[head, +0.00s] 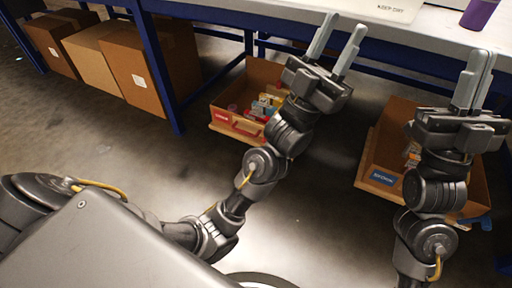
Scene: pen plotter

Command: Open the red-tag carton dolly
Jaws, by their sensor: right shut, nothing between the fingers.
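The red-tag carton dolly (222,128) is an open-topped cardboard carton on a low base, under the workbench left of centre. Its front carries a red label and a red handle (246,126). Several small coloured items (262,106) lie inside. My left gripper (335,42) points up toward the bench, fingers spread and empty, above and to the right of this carton. My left arm covers the carton's right side. My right gripper (474,78) points up at the far right, its fingers together with nothing between them.
A similar carton dolly with a blue tag (385,179) stands at the right, partly behind my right arm. Closed brown boxes (133,68) sit under the bench at left. A blue bench leg (158,75) stands left of the red-tag carton. Floor in front is clear.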

